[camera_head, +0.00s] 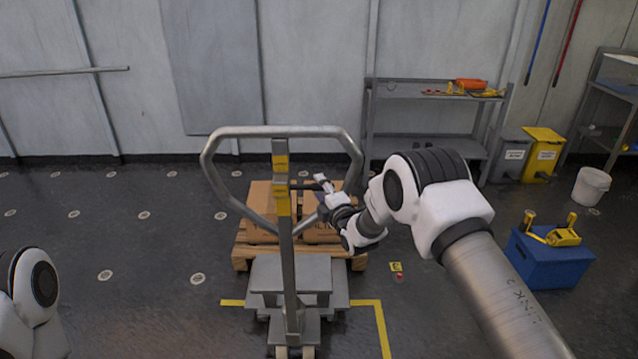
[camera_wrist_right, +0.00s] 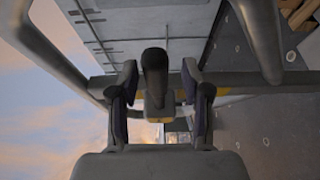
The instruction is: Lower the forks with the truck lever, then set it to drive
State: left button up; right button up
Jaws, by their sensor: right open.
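The pallet truck's grey loop handle (camera_head: 212,172) stands upright in the middle of the head view, with yellow bands on its column (camera_head: 288,245). My right gripper (camera_head: 322,186) is beside the upper column, inside the loop. It is open. In the right wrist view a dark-tipped lever (camera_wrist_right: 154,62) stands between the spread fingers of the right gripper (camera_wrist_right: 160,85), with a gap seen on both sides. In the head view the lever is too small to read its setting. Fork height cannot be told; the load hides the forks. My left gripper is out of view.
Cardboard boxes (camera_head: 262,212) sit on a wooden pallet (camera_head: 242,256) behind the truck. Yellow floor lines (camera_head: 381,325) run near it. A blue box (camera_head: 548,262), white bucket (camera_head: 591,187), bins (camera_head: 541,155) and grey shelf (camera_head: 425,94) stand at right. Floor at left is mostly clear.

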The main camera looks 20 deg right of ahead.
jog(key=shift+w+r, duration=0.1)
jog(key=shift+w, duration=0.25)
jog(key=shift+s+d+r, duration=0.1)
jog(key=shift+s+d, duration=0.15)
jog(key=shift+d, duration=0.1)
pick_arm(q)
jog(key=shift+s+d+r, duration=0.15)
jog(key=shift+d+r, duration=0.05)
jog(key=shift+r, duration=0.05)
pick_arm(e)
jog(key=shift+w+a, duration=0.1)
jog(key=shift+a, duration=0.05)
grip_shut()
